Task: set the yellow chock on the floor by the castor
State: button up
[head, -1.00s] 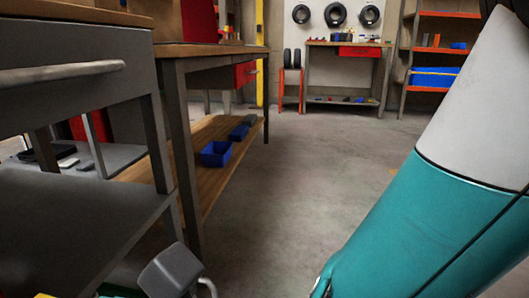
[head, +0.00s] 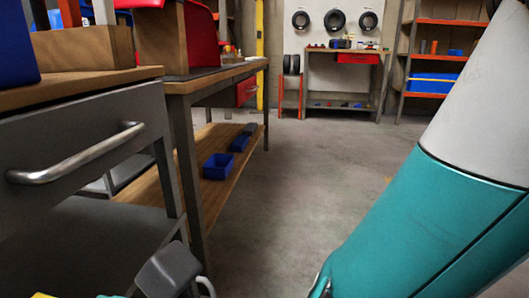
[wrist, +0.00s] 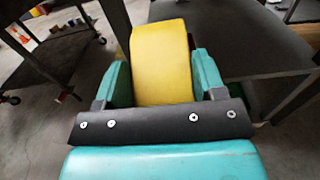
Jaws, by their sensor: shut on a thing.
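My gripper (wrist: 162,78) is shut on the yellow chock (wrist: 163,62), which sits between its two teal fingers in the wrist view. The chock is held in front of a dark grey trolley shelf (wrist: 240,45); I cannot tell its exact height above the floor. In the head view only a sliver of yellow (head: 42,295) shows at the bottom left edge, beside a grey part of my arm. Small dark castors (wrist: 12,99) show under a cart at the left of the wrist view. I cannot tell which castor is the task's.
A grey trolley with a drawer handle (head: 85,155) stands close at the left, loaded on top. Behind it is a workbench with a wooden lower shelf (head: 180,182) and a blue bin (head: 217,166). Bare concrete floor (head: 290,190) lies open in the middle. A bench and orange shelves (head: 455,68) stand far back.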

notch_tip(320, 180, up, 47)
jog(key=p, duration=4.5)
